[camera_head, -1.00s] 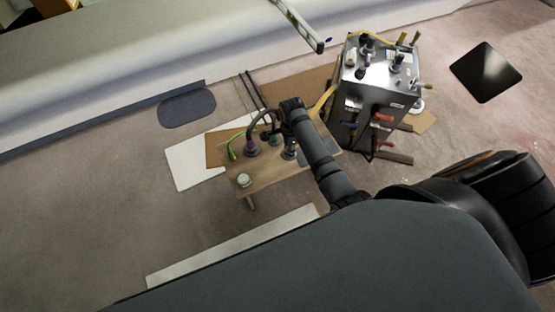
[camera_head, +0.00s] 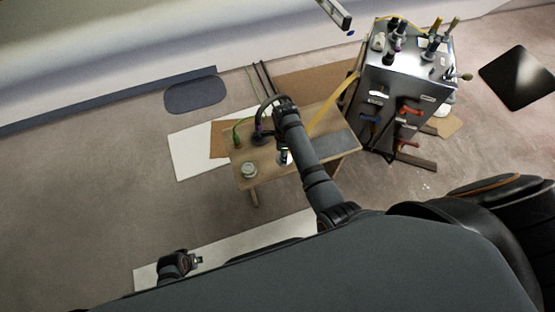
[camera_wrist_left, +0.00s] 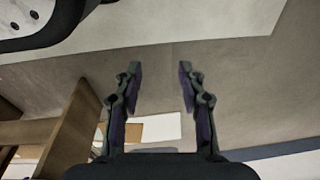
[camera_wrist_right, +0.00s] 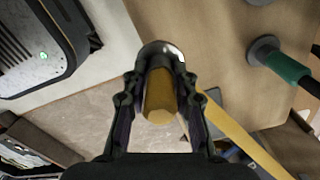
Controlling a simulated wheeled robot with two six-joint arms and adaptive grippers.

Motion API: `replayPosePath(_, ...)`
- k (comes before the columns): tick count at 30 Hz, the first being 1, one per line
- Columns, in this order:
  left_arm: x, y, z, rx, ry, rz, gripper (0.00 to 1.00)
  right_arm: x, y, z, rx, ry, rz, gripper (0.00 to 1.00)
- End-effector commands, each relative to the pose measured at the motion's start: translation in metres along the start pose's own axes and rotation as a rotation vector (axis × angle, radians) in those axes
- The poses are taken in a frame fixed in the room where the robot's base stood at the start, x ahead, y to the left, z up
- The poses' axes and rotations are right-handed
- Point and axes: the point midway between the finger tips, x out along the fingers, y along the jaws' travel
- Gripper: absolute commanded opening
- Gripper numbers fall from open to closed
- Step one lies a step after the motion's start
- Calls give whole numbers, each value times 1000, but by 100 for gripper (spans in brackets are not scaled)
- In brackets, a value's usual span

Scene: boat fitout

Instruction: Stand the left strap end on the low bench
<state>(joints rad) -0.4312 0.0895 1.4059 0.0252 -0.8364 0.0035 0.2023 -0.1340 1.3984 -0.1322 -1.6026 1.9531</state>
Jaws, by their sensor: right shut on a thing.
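The low bench (camera_head: 268,163) is a small wooden table in the middle of the head view; its top also fills the upper right of the right wrist view (camera_wrist_right: 205,28). A yellow strap (camera_head: 345,97) runs from the metal cabinet down to the bench. My right gripper (camera_head: 284,148) is over the bench. In the right wrist view it is shut on a tan, cylindrical strap end (camera_wrist_right: 160,95) with a shiny metal rim. I cannot tell whether the strap end touches the bench. My left gripper (camera_head: 190,262) is low at the left, away from the bench, open and empty (camera_wrist_left: 160,80).
The metal cabinet (camera_head: 405,85) with tools stands close on the right. Open floor lies to the left.

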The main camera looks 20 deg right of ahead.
Motion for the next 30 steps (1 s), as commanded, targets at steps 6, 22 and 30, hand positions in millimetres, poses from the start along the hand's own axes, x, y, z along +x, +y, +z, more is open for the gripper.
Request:
replayPosePath(6,-42,12,-29,1,-6,24,40,33,-16,20,-1,-1,0,0)
replayPosePath(22,-102,22,-46,8,-15,50,40,70,-22,29,-1,-1,0,0)
replayPosePath(30,-114,24,-47,10,-20,54,40,74,-22,29,0,-1,0,0)
